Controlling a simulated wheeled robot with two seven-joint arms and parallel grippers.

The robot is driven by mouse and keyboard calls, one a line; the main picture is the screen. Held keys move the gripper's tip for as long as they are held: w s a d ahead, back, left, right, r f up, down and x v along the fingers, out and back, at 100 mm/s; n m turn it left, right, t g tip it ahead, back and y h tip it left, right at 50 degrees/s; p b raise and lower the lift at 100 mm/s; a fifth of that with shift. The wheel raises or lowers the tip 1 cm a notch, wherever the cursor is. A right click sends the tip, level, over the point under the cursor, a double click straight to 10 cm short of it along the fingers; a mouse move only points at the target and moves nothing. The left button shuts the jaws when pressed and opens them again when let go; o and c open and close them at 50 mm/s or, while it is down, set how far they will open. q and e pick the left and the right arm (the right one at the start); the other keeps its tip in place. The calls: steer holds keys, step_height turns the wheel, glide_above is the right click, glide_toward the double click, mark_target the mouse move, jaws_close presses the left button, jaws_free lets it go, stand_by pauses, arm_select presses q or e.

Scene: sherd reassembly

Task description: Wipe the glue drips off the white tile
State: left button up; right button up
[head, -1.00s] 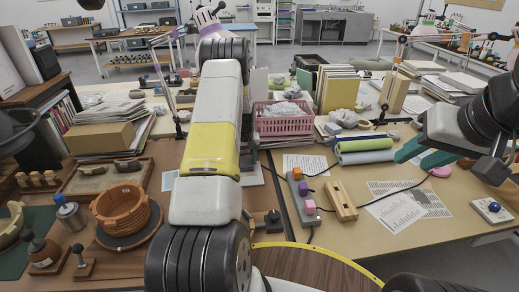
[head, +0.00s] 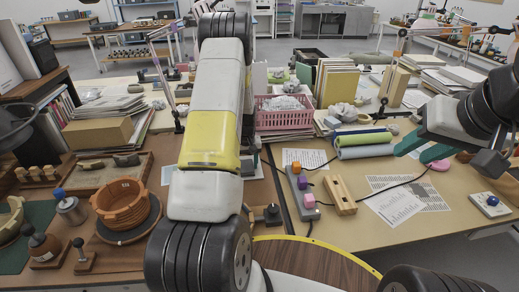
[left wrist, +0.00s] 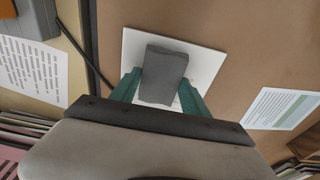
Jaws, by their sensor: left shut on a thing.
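In the left wrist view, the white tile (left wrist: 207,64) lies flat on a brown surface. A dark grey block (left wrist: 163,76) lies over the middle of the tile, between the two green fingers of my left gripper (left wrist: 158,92), which is shut on it. I cannot tell whether the block touches the tile. No glue drips can be made out on the bare part of the tile; the block hides the rest. In the head view my left arm hides its own gripper. My right gripper (head: 424,149) is open and empty above the right side of the table.
A pink basket (head: 284,115), green and blue rolls (head: 363,140), a wooden block (head: 340,194) and a grey strip with coloured cubes (head: 301,190) stand right of my left arm. An orange pot (head: 122,203) stands at left. A printed sheet (left wrist: 281,108) lies beside the tile.

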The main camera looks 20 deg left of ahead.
mark_target(248, 172)
arm_select(q)
steer(key=shift+s+d+f, duration=0.1)
steer(key=shift+s+d, duration=0.3)
steer(key=shift+s, duration=0.45)
steer(key=shift+s+d+f, duration=0.1)
steer(key=shift+s+d, duration=0.3)
steer(key=shift+s, duration=0.4)
steer(key=shift+s+a, duration=0.3)
steer(key=shift+a, duration=0.25)
steer(key=shift+s+a, duration=0.3)
steer(key=shift+a, duration=0.2)
steer(key=shift+w+a+r, duration=0.1)
steer(key=shift+w+a, duration=0.2)
steer(key=shift+w, duration=0.3)
steer(key=shift+w+a+r, duration=0.1)
steer(key=shift+w+a, duration=0.2)
steer(key=shift+w, duration=0.3)
steer(key=shift+w+a, duration=0.3)
steer(key=shift+w, duration=0.3)
steer(key=shift+w+a+f, duration=0.1)
steer(key=shift+w+a, duration=0.3)
steer(key=shift+w, duration=0.45)
steer(key=shift+w+a, duration=0.35)
steer(key=shift+w, duration=0.45)
steer(key=shift+w+a, duration=0.4)
steer(key=shift+w, duration=0.4)
steer(key=shift+w+a, duration=0.35)
steer(key=shift+w, duration=0.4)
steer(key=shift+s, duration=0.1)
